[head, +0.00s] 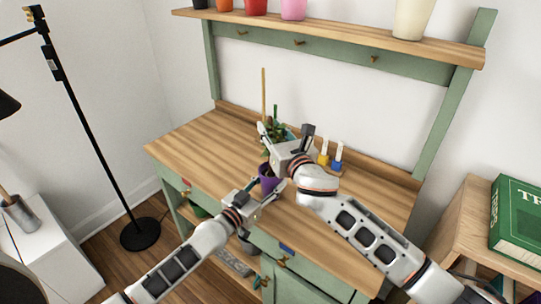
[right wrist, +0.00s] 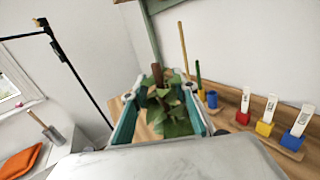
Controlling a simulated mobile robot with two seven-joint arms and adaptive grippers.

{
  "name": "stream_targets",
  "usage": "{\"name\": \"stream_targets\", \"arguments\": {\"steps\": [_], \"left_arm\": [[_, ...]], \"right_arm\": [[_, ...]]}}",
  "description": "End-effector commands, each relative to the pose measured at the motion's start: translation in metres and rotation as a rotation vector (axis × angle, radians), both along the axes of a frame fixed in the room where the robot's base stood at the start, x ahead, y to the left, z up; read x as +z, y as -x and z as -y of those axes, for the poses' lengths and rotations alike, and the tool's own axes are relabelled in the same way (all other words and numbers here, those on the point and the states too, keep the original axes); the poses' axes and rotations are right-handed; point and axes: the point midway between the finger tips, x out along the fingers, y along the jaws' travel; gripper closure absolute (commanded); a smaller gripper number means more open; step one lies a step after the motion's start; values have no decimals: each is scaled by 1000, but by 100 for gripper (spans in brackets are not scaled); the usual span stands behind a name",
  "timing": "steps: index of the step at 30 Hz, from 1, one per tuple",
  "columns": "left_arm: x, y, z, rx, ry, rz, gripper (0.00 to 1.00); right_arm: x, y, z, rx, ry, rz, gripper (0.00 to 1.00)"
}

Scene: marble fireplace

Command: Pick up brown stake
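The brown stake (right wrist: 157,74) stands upright among the leaves of a green plant (right wrist: 175,122) in the right wrist view. My right gripper (right wrist: 160,93) is open, with its two teal-sided fingers on either side of the plant and the lower stake. No contact with the stake shows. In the head view my right gripper (head: 277,137) is over the workbench and hides most of the plant; I cannot make out the brown stake there. My left gripper (head: 268,184) has its fingers apart beside a purple pot (head: 267,174); whether they touch it is unclear.
A tall tan stick (head: 263,95) and a thin green stick (right wrist: 198,74) stand behind the plant. The wooden benchtop (head: 205,140) is clear at left.

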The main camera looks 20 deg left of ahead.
Motion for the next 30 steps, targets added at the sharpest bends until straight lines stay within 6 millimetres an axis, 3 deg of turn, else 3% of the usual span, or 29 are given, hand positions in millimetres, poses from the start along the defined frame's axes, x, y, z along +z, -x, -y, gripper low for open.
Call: {"name": "stream_targets", "arguments": {"steps": [11,15,26,30], "left_arm": [[0,0,0,1,0,0,89],[0,0,0,0,0,0,88],[0,0,1,-1,-1,-1,89],[-1,0,1,-2,-2,-2,89]], "right_arm": [[-1,-6,-5,0,1,-1,72],[-1,-6,-5,1,1,-1,100],[0,-4,-7,5,-1,-2,100],[11,-5,-7,6,-2,3,100]]}}
